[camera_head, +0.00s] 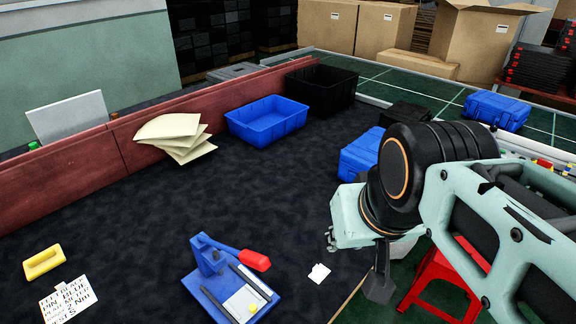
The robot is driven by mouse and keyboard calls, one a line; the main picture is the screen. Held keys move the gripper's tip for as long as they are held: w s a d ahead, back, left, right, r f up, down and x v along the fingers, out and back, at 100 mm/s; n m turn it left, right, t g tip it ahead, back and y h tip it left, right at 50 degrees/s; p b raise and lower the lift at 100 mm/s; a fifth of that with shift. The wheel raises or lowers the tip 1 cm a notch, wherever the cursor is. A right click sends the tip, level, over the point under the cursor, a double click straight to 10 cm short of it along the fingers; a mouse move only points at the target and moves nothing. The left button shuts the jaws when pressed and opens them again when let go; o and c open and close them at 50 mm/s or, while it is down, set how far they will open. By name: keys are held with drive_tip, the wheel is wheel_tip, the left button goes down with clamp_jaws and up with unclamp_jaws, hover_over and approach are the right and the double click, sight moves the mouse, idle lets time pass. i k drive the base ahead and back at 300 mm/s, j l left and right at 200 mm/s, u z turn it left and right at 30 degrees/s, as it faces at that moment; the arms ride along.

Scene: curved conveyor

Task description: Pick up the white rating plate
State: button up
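A small flat white piece (318,273), which looks like the white rating plate, lies on the dark mat to the left of my gripper. Another pale plate (243,303) with a yellow round piece on it lies on the base of the blue hand press (208,257), which has a red-tipped lever. My gripper (380,288) points down to the right of the small white piece and apart from it. One dark finger shows clearly; I cannot see the gap between the fingers. Nothing is visibly held.
A yellow block (43,262) and a lettered white sheet (69,301) lie at the left. A blue tray (267,121), a black bin (321,90), blue cases (361,153) and cream sheets (175,137) are farther back. A red stool (442,283) stands at the right. The middle of the mat is clear.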

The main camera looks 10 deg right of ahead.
sight(319, 272)
drive_tip(key=l+u, duration=0.25)
drive_tip(key=i+l+u, duration=0.2)
drive_tip(key=l, duration=0.3)
drive_tip(key=i+l+u, duration=0.2)
drive_tip(key=l+u, duration=0.25)
drive_tip(key=k, duration=0.3)
drive_tip(key=i+l+u, duration=0.15)
drive_tip(key=u, duration=0.2)
drive_tip(key=i+l+u, duration=0.1)
drive_tip(key=l+u, duration=0.55)
drive_tip(key=k+j+u, duration=0.1)
drive_tip(key=j, duration=0.25)
drive_tip(key=j+u, duration=0.1)
drive_tip(key=j, duration=0.2)
drive_tip(key=l+z, duration=0.1)
drive_tip(key=l, duration=0.2)
drive_tip(key=i, duration=0.05)
